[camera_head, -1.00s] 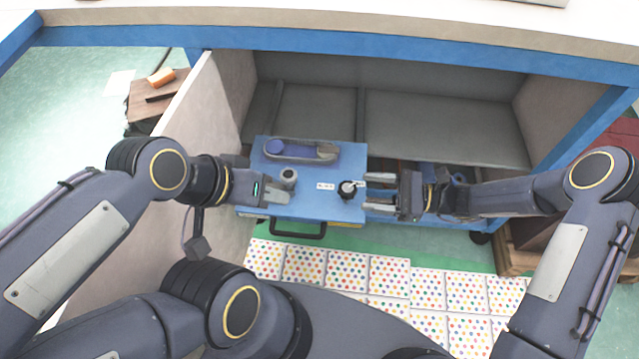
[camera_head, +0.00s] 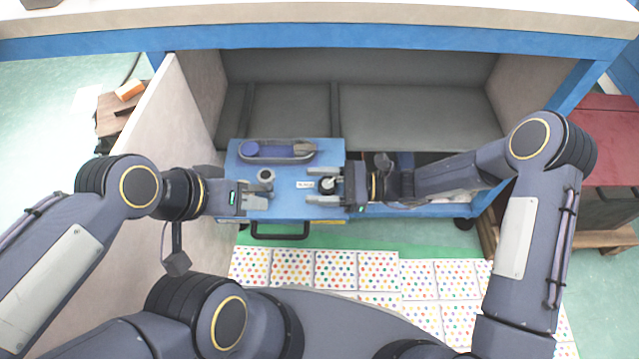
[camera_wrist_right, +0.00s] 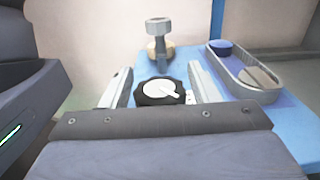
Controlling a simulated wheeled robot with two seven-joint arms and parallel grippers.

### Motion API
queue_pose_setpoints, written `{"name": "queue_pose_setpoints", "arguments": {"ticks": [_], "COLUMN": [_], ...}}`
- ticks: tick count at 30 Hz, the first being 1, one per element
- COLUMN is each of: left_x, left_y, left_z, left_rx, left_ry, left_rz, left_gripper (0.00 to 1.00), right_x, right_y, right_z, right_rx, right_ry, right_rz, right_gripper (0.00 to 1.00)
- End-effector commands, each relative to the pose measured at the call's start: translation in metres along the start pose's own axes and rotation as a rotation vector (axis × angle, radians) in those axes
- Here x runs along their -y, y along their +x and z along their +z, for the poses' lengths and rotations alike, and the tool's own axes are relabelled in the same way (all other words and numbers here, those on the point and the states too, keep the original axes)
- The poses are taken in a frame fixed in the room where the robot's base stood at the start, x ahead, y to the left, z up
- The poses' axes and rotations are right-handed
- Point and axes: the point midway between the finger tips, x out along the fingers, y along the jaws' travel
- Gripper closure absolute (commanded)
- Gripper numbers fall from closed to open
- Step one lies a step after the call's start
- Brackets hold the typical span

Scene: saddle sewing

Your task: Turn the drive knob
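The drive knob (camera_head: 328,184) is a black knob with a light top and pointer on the blue panel (camera_head: 290,205). In the right wrist view the knob (camera_wrist_right: 160,92) sits between the two fingers of my right gripper (camera_wrist_right: 158,85), with gaps on both sides. My right gripper (camera_head: 326,185) is open around the knob in the head view. My left gripper (camera_head: 262,190) is beside a grey cylindrical post (camera_head: 266,175) on the panel's left part. Its fingers appear spread, and I see nothing between them.
An oblong tray (camera_head: 277,151) with a blue round part lies along the panel's far edge. A black handle (camera_head: 280,234) is at its front. A beige wall panel (camera_head: 165,150) stands left and a blue-edged table top (camera_head: 330,45) hangs above. Dotted tiles (camera_head: 350,268) cover the floor in front.

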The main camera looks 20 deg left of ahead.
Motion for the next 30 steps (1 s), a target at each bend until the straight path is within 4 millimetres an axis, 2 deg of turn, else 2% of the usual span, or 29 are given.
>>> {"name": "queue_pose_setpoints", "arguments": {"ticks": [1, 6, 9, 17, 25, 26, 30], "left_x": [0.0, 0.0, 0.0, -0.0026, -0.0023, -0.0023, -0.0023], "left_y": [0.0, 0.0, 0.0, -0.0057, -0.0051, -0.0051, -0.005], "left_z": [0.0, 0.0, 0.0, -0.0028, -0.0025, -0.0025, -0.0025], "left_rx": [0.0, 0.0, 0.0, 0.0, 0.0, 0.0, 0.0], "left_ry": [0.0, 0.0, 0.0, 0.0, 0.0, 0.0, 0.0], "left_rz": [0.0, 0.0, 0.0, 0.0, 0.0, 0.0, 0.0], "left_gripper": [0.64, 0.64, 0.64, 0.64, 0.64, 0.64, 0.64], "right_x": [0.0, 0.0001, 0.0001, 0.0024, 0.003, 0.003, 0.0029], "right_y": [-0.0002, -0.0003, -0.0004, -0.0011, -0.0008, -0.0008, -0.0008], "right_z": [0.0, 0.0001, 0.0001, 0.0015, 0.0006, 0.0006, 0.0005], "right_rx": [0.0, 0.0, 0.0, 0.004, 0.001, 0.001, 0.001], "right_ry": [0.0, 0.0, 0.0, 0.003, -0.001, -0.001, -0.001], "right_rz": [0.0, 0.0, -0.001, -0.134, -0.139, -0.139, -0.138], "right_gripper": [0.52, 0.74, 0.84, 0.84, 0.84, 0.57, 0.39]}}
